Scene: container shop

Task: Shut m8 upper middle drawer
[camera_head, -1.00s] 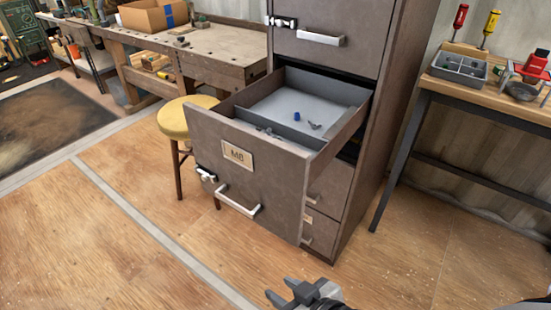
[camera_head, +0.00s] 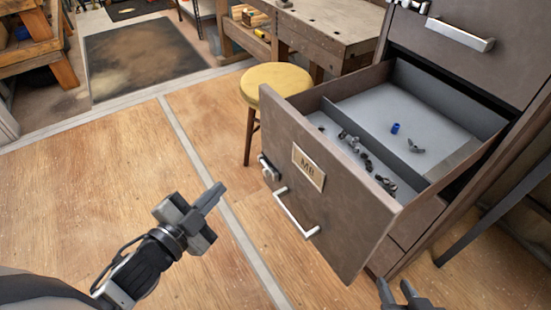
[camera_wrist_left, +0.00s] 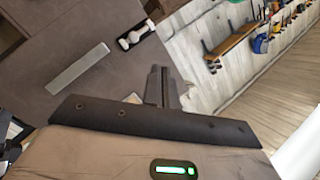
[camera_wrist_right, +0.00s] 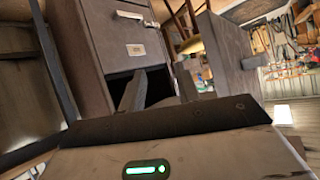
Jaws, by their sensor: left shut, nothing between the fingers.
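The M8 drawer (camera_head: 340,205) is pulled well out of the dark brown cabinet. Its front carries an M8 label (camera_head: 308,168), a pale bar handle (camera_head: 296,212) and a small latch (camera_head: 268,168). Inside lie a blue piece (camera_head: 395,128), a wing nut (camera_head: 415,146) and several small metal parts. My left gripper (camera_head: 212,198) is shut and empty, left of the drawer front and apart from it. A bar handle (camera_wrist_left: 78,70) shows beside it in the left wrist view. My right gripper (camera_head: 398,292) is open and empty, low in front of the cabinet, near the drawer's lower right corner.
A yellow stool (camera_head: 275,82) stands close behind the drawer's left side. A wooden workbench (camera_head: 325,28) is behind it. Another closed drawer (camera_head: 440,50) is above. A dark table leg (camera_head: 495,210) stands at the right. The floor at front left is clear.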

